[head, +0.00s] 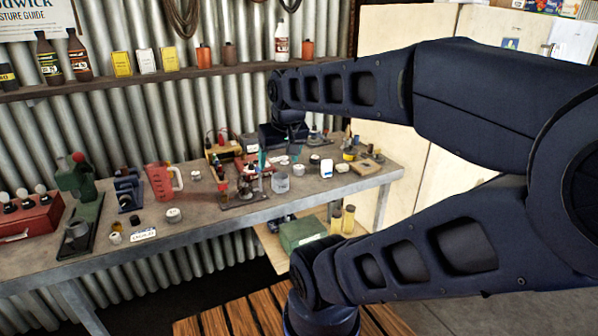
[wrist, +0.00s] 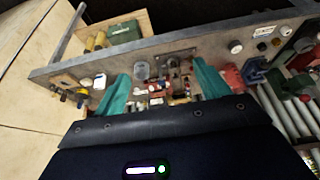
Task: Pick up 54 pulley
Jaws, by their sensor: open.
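I cannot make out for certain which piece is the 54 pulley. Small round pale pieces lie on the workbench (head: 222,208): one at the front middle (head: 174,215), one farther back (head: 196,175), and a few near my gripper. My gripper (wrist: 162,84) shows in the wrist view with its two teal fingers wide apart and nothing between them. It is above the crowded middle of the bench, where small parts show beyond the fingers. In the head view my arm hides part of the gripper and the bench behind it.
A red jug (head: 160,182), a green machine (head: 77,185) and a red box with bulbs (head: 26,214) stand on the left. A grey cup (head: 280,183) stands near the middle. A shelf (head: 130,80) with bottles runs above. A green box (head: 303,233) sits below the bench.

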